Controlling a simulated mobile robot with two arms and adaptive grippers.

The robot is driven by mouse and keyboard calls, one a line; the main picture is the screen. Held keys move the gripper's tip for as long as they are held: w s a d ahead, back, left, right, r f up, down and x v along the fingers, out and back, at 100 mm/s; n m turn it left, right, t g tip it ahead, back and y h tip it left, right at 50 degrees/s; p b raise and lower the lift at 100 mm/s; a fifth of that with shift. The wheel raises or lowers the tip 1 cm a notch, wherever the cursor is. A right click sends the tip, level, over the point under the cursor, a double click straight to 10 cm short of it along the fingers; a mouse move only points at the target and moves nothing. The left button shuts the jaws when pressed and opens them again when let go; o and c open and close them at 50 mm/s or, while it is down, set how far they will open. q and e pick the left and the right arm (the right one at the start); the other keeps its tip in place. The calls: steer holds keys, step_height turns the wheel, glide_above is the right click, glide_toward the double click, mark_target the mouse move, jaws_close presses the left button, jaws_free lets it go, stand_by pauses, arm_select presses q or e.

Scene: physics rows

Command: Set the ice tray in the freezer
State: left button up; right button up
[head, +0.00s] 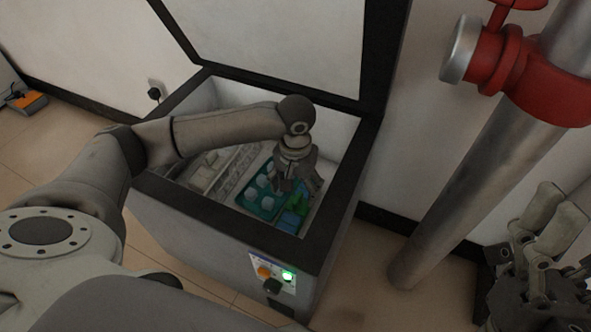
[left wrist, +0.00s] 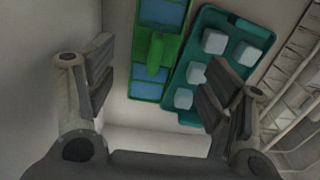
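The chest freezer (head: 225,235) stands with its lid (head: 275,35) raised. A teal tray (head: 247,195) with several pale cubes, which looks like the ice tray, lies inside it. Beside it is a blue and green item (head: 293,218). My left gripper (head: 299,188) reaches down inside the freezer, open and empty. In the left wrist view its fingers (left wrist: 160,95) are wide apart, with the green part (left wrist: 157,55) beyond the gap. The right-hand finger hides part of the teal tray (left wrist: 209,22). My right gripper (head: 545,250) is at the lower right, outside the freezer; its opening is unclear.
A wire basket (head: 208,172) fills the freezer's left side. The freezer's dark rim surrounds my left forearm's reach. A panel with a green light (head: 287,275) and knobs is on the front. A slanted metal pipe (head: 455,185) with a red fitting (head: 545,75) stands at right.

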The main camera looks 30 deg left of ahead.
mark_target(296, 198)
arm_select(q)
step_height(296, 198, up, 3)
steer(key=shift+r+p, duration=0.2)
steer(key=shift+p, duration=0.55)
steer(key=shift+r, duration=0.1)
arm_select(e)
steer(key=w+a+f+g+h, duration=0.1)
steer(key=w+f+g+h, duration=0.1)
steer(key=w+f+g, duration=0.2)
steer(key=w+g, duration=0.1)
steer(key=w, duration=0.2)
steer(key=shift+w+a+f, duration=0.2)
